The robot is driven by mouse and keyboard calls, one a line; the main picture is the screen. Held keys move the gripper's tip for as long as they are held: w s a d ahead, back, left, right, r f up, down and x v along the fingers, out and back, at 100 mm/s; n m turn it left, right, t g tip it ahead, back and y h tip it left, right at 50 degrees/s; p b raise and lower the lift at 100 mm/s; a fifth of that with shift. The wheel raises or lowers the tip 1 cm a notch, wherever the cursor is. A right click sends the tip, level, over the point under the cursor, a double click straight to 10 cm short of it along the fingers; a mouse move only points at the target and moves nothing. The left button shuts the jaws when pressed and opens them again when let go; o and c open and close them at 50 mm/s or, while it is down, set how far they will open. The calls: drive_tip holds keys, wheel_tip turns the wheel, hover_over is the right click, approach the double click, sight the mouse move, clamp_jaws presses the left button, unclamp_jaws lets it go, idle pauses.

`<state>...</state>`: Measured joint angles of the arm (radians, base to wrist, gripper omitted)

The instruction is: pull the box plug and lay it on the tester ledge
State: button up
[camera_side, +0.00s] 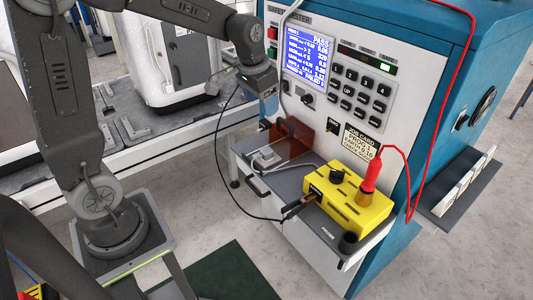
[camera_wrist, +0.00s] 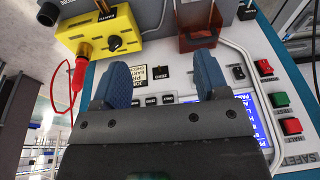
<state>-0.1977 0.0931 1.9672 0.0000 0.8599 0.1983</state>
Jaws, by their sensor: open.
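In the side view the yellow box (camera_side: 345,200) stands on the grey tester ledge (camera_side: 290,196). A red plug (camera_side: 370,178) stands upright in its top, with a red lead rising from it. The box and red plug (camera_wrist: 84,49) also show at the upper left of the wrist view. A dark clip (camera_side: 298,206) is at the box's left end, with a black cable. My gripper (camera_wrist: 162,64) is open and empty, its two blue fingers apart in front of the tester panel. In the side view it is above and left of the box, and its fingers are hard to make out.
A reddish-brown see-through bracket (camera_side: 292,139) and a grey plug-like piece (camera_side: 265,158) with a pale cable occupy the ledge's left part. The blue tester (camera_side: 430,60) rises behind, its screen (camera_side: 306,58) showing PASS.

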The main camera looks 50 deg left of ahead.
drive_tip(key=w+a+f+g, duration=0.2)
drive_tip(key=w+a+f, duration=0.45)
drive_tip(key=f, duration=0.25)
hover_over(267, 150)
drive_tip(key=shift+g, duration=0.3)
wheel_tip(267, 150, down, 9)
drive_tip(key=shift+a+f, duration=0.1)
drive_tip(key=shift+f, duration=0.1)
drive_tip(key=shift+f, duration=0.15)
drive_tip(key=shift+f, duration=4.35)
drive_tip(key=shift+c, duration=0.4)
clamp_jaws()
drive_tip(key=shift+r, duration=3.05)
